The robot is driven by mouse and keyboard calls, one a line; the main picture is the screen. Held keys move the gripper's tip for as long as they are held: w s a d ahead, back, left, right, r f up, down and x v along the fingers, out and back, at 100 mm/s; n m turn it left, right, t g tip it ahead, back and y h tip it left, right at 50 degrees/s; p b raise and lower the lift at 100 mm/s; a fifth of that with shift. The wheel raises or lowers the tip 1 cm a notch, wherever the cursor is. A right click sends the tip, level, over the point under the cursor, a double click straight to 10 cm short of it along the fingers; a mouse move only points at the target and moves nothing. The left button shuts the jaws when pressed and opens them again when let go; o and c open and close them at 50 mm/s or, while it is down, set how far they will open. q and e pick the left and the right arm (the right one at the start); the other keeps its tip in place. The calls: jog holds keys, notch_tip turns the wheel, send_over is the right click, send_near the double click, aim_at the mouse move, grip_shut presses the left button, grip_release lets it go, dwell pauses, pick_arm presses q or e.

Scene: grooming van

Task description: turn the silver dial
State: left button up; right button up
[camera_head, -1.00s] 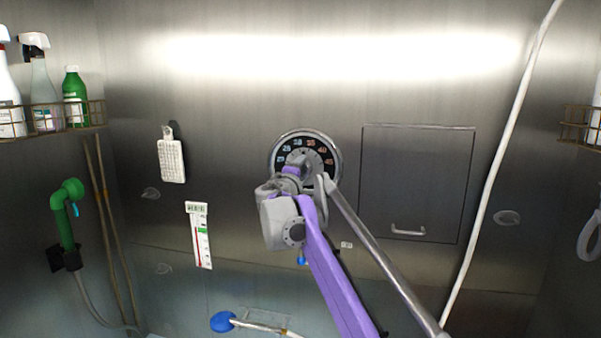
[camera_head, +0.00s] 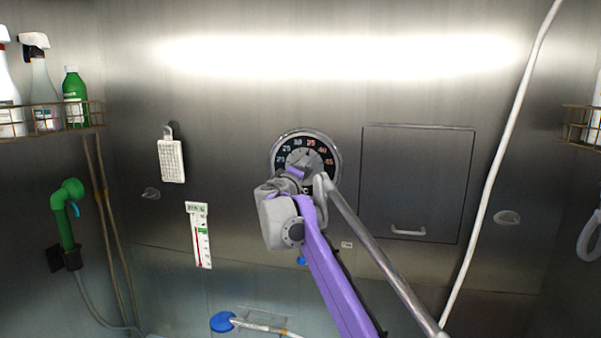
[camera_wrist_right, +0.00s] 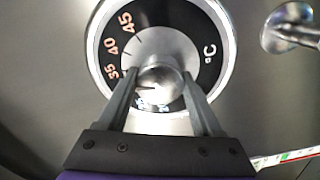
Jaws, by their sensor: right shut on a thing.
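The silver dial (camera_head: 318,157) is on the back wall, with a black ring of numbers from 25 to 45 and a chrome rim. In the right wrist view the dial's round silver knob (camera_wrist_right: 160,84) sits between the two fingers of my right gripper (camera_wrist_right: 162,98), which is shut on it. In the head view the gripper and wrist hide the lower part of the dial. A small dark mark on the silver face points up, near 35. My left gripper is not in view.
A closed metal hatch (camera_head: 418,180) is right of the dial. A white hose (camera_head: 497,150) hangs beyond it. A thermometer card (camera_head: 200,236) and a white brush (camera_head: 171,160) hang on the left. A green shower head (camera_head: 67,205) and bottles on a rack (camera_head: 95,113) are farther left.

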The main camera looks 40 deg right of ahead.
jog(key=o, duration=1.4)
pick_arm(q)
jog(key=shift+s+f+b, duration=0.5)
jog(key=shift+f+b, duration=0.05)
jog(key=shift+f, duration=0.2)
pick_arm(e)
jog(key=v, duration=1)
jog(key=shift+s+a, duration=0.25)
jog(key=shift+a, duration=0.05)
